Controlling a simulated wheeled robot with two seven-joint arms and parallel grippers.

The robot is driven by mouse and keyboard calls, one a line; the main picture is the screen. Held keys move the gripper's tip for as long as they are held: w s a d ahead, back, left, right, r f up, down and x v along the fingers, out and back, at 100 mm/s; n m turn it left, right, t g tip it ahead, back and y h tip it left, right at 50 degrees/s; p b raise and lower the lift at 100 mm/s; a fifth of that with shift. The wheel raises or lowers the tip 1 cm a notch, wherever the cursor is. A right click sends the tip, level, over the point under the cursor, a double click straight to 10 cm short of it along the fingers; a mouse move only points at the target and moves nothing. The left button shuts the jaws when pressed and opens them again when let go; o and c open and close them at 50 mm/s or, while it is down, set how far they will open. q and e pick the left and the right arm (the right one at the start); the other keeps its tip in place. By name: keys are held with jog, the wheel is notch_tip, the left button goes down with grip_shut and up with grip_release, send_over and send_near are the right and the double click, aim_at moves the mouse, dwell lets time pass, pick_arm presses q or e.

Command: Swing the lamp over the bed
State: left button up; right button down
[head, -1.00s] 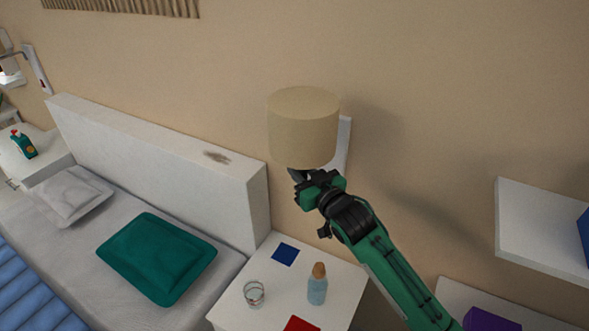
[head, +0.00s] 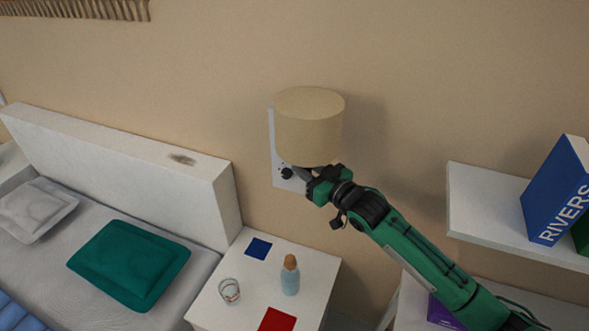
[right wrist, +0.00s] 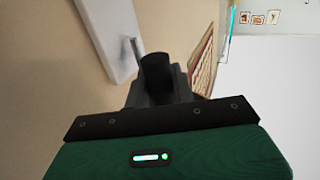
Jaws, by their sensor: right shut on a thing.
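The wall lamp has a beige drum shade (head: 309,125) in the head view, in front of a white wall plate (head: 274,148). The plate shows along the shade's left side and below it. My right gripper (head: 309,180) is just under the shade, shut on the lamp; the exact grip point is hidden. In the right wrist view its dark fingers (right wrist: 156,75) are close together, and the white plate (right wrist: 108,35) is near them. The bed (head: 60,262), with a white headboard (head: 125,165), is at the left. My left gripper is not in view.
Below the lamp, a white nightstand (head: 215,300) holds a bottle (head: 290,277), a glass (head: 230,290), a blue square (head: 258,248) and a red square (head: 277,320). A white shelf (head: 485,205) with a blue book (head: 558,195) is at the right.

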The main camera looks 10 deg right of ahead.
jog(key=shift+w+d, duration=0.2)
jog(key=shift+d, duration=0.35)
jog(key=shift+w+d, duration=0.15)
jog(key=shift+d, duration=0.4)
jog(key=c, duration=1.2)
grip_release()
jog(key=b+v, duration=0.4)
jog(key=v, duration=0.9)
jog(key=shift+s+d+b, duration=0.25)
jog(key=shift+s+b, duration=0.05)
jog(key=shift+b, duration=0.05)
